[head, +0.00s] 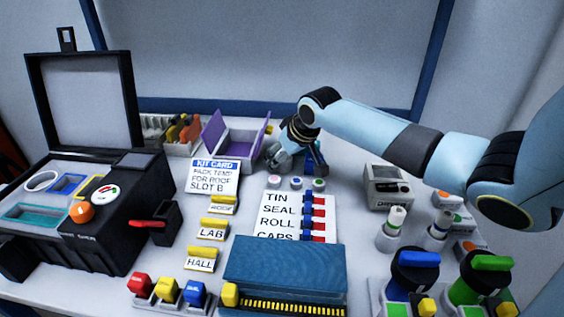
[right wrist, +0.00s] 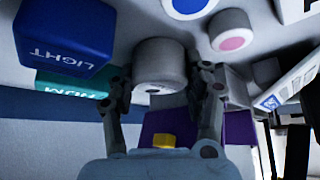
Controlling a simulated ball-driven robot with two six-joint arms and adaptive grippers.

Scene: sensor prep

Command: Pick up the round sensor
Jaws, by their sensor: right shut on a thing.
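The round sensor (right wrist: 160,62) is a pale grey cylinder in the right wrist view, with a small dark opening on the side facing my wrist. My right gripper (right wrist: 165,88) has one finger on each side of it and is shut on it. In the head view my right gripper (head: 276,158) is at the back middle of the table, and the sensor cannot be made out there. Whether the sensor still touches the table is unclear. My left gripper is not in view.
A blue LIGHT block (right wrist: 63,35) and a green block (right wrist: 72,88) stand close beside the gripper. Coloured-top discs (head: 296,183) lie in front of it. A purple-flapped box (head: 235,135) is behind left. The open black case (head: 90,215) stands at left, a kit card (head: 215,177) between.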

